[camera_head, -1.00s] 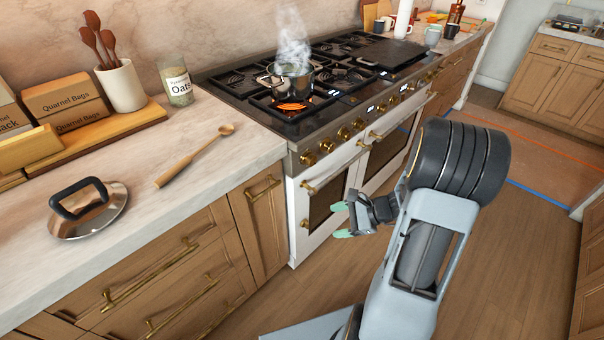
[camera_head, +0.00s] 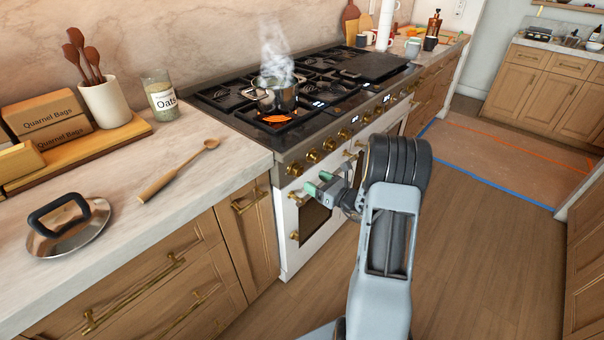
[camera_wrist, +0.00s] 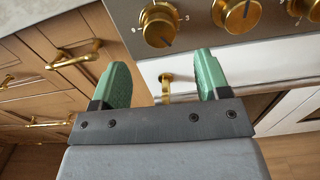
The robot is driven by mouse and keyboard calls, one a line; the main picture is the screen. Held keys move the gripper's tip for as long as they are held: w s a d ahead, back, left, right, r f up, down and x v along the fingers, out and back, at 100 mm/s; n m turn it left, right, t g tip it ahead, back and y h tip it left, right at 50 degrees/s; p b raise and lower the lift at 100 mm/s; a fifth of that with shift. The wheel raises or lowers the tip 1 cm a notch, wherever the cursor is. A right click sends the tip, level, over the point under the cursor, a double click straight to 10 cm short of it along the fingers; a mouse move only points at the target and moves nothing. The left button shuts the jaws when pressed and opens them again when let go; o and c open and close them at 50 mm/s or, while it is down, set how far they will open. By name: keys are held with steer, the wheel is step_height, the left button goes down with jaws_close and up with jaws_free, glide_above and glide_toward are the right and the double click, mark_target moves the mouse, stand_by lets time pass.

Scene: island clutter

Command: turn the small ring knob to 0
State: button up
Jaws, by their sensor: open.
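The stove (camera_head: 330,105) has a row of brass ring knobs along its front panel. The leftmost knob (camera_head: 296,168) and the one to its right (camera_head: 313,156) show in the head view. In the wrist view the leftmost knob (camera_wrist: 159,25) is just beyond and between my fingertips, with a second knob (camera_wrist: 237,12) to the right. My gripper (camera_head: 317,182) is open and empty in front of the panel, apart from the knobs. Its green fingers also show in the wrist view (camera_wrist: 163,75).
A steaming pot (camera_head: 276,94) stands over a lit orange burner (camera_head: 277,118). A brass oven handle (camera_wrist: 166,88) lies below the knobs. A wooden spoon (camera_head: 178,170) and a lid (camera_head: 67,228) lie on the counter. The floor right of my arm is clear.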

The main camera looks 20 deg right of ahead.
mark_target(300, 172)
steer(key=x, duration=0.6)
steer(key=shift+w+a, duration=0.15)
steer(key=shift+w, duration=0.15)
steer(key=shift+c, duration=0.3)
steer(key=c, duration=0.9)
steer(key=shift+o, duration=0.2)
steer(key=shift+f+b, duration=0.1)
steer(key=shift+b, duration=0.3)
